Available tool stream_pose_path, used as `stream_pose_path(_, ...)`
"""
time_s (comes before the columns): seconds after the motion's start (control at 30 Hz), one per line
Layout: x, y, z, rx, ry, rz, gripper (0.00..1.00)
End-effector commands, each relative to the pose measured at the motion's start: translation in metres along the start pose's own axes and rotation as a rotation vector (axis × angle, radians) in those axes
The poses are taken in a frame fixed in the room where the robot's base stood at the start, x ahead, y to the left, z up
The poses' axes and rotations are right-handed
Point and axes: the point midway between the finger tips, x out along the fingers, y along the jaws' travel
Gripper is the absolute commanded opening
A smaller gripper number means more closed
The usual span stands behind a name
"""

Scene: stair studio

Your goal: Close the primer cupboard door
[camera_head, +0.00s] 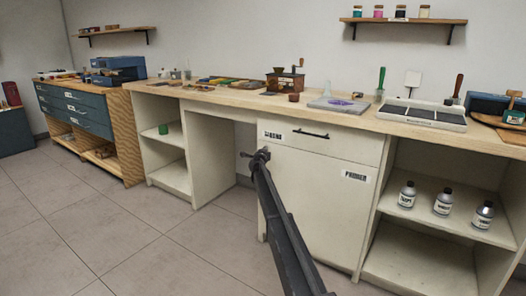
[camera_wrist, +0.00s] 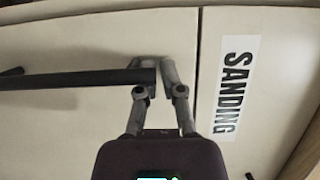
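The primer cupboard door (camera_head: 335,215) is a cream panel with a PRIMER label, below the SANDING drawer (camera_head: 345,145) in the head view. It looks flush or nearly flush with its frame; my arm hides part of its left side. In the wrist view, the door (camera_wrist: 60,125) fills the left, with a dark bar handle (camera_wrist: 75,79) across it. My gripper (camera_head: 256,154) is at the door's upper left corner. In the wrist view, my gripper (camera_wrist: 160,65) has its fingertips close together by the handle's end, with nothing clearly held. Whether they touch the door is unclear.
The SANDING label (camera_wrist: 236,85) is to the right in the wrist view, past the seam. An open shelf with several bottles (camera_head: 443,202) lies right of the door. A wooden worktop (camera_head: 230,98) with tools runs above. The tiled floor (camera_head: 110,220) is clear at left.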

Motion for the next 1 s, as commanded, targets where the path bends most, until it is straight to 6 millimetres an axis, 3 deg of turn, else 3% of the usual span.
stream_pose_path(0.03, 0.019, -0.001, -0.015, -0.007, 0.027, -0.002, 0.0)
stream_pose_path(0.37, 0.006, -0.002, -0.014, -0.008, 0.025, -0.003, 0.0)
stream_pose_path(1.0, -0.102, -0.001, -0.002, -0.003, 0.003, -0.005, 0.0)
